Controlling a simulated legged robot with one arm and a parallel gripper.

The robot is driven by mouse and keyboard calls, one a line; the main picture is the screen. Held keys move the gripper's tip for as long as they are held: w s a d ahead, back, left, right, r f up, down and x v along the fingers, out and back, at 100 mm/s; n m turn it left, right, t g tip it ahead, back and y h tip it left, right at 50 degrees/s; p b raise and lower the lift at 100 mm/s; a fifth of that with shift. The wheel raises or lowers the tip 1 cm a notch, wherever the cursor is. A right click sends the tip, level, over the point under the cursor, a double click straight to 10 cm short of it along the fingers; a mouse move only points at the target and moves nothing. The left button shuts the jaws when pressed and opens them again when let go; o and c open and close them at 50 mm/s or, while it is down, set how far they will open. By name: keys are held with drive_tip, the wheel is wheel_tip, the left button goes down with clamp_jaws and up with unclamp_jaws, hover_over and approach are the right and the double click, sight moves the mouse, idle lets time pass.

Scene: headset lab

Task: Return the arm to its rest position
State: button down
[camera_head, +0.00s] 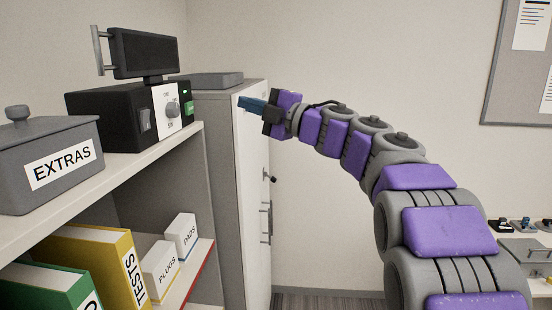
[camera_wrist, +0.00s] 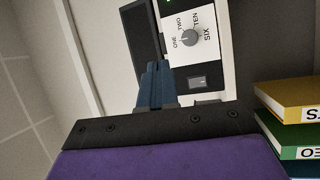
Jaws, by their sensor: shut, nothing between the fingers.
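My gripper (camera_head: 250,104) is at the end of my purple and grey arm, which reaches in from the right and curves up and to the left in the head view. Its blue fingers are shut with nothing between them. They appear in front of the upper part of the pale cabinet; whether they touch it cannot be told. In the wrist view the shut fingers (camera_wrist: 153,85) point up the picture toward the black device with a white dial panel (camera_wrist: 190,38), with a gap that is hard to judge.
At left, a shelf (camera_head: 150,163) holds a grey EXTRAS box (camera_head: 50,165) and the black device (camera_head: 115,115) with a screen. Binders and small PLUGS and PADS boxes (camera_head: 160,270) stand below. The tall cabinet (camera_head: 252,200) has handles facing right. Small items lie at far right.

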drive_tip(key=w+d+f+m+t+h+b, duration=0.3)
drive_tip(key=d+f+m+t+h+b, duration=0.3)
drive_tip(key=d+m+t+h, duration=0.6)
drive_tip(key=s+d+f+m+g+h+b, duration=0.1)
drive_tip(key=s+d+f+m+g+h, duration=0.4)
drive_tip(key=d+f, duration=0.4)
drive_tip(key=s+d+f+m+g+h+b, duration=0.1)
drive_tip(key=s+d+f+m+g+h, duration=0.15)
drive_tip(key=d+f+m, duration=0.6)
drive_tip(key=s+a+f+m+g+b, duration=0.15)
drive_tip(key=s+f+g, duration=0.25)
drive_tip(key=s+f, duration=0.65)
drive_tip(key=s+a+f+g+b, duration=0.2)
drive_tip(key=s+f+g+b, duration=0.15)
drive_tip(key=s+f, duration=0.7)
drive_tip(key=s+a+f+g+y+b, duration=0.1)
drive_tip(key=s+f+g, duration=0.3)
drive_tip(key=s+f, duration=0.4)
drive_tip(key=s+a+f+m+g+y+b, duration=0.1)
drive_tip(key=s+a+f+g, duration=0.3)
drive_tip(key=s+f, duration=0.3)
drive_tip(key=s, duration=0.5)
drive_tip(key=shift+s+a+f+m, duration=0.3)
drive_tip(key=shift+s+f, duration=0.05)
drive_tip(key=shift+f, duration=0.05)
drive_tip(key=shift+a, duration=0.1)
